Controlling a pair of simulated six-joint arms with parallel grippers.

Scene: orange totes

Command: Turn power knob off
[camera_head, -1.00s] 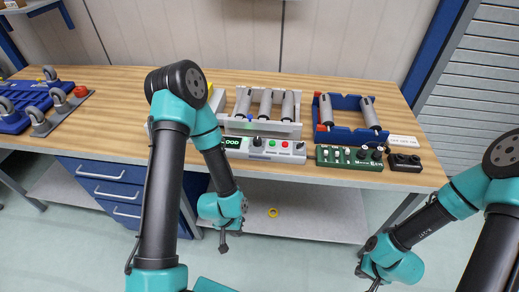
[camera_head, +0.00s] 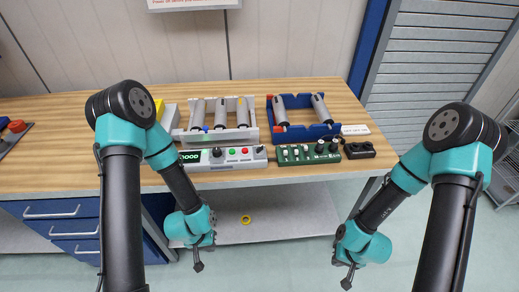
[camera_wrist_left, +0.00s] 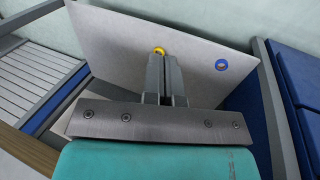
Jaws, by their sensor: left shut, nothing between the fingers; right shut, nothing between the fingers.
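A white control box (camera_head: 240,161) with a green-lit display (camera_head: 189,157), a dark knob (camera_head: 217,152) and red and green buttons lies at the front of the wooden bench. A green box (camera_head: 301,158) beside it carries white switches and dark knobs. I cannot tell which knob is the power knob. My left gripper (camera_head: 198,265) hangs below the bench's front edge, shut and empty. Its closed fingers also show in the left wrist view (camera_wrist_left: 165,75). My right gripper (camera_head: 346,283) hangs lower right, also shut and empty, away from the boxes.
A white rack (camera_head: 245,134) and a blue tray (camera_head: 295,133) with grey cylinders stand behind the boxes. A black box (camera_head: 359,151) sits at right. Under the bench are a lower shelf (camera_head: 285,222) with a yellow ring (camera_head: 246,219) and blue drawers (camera_head: 85,228).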

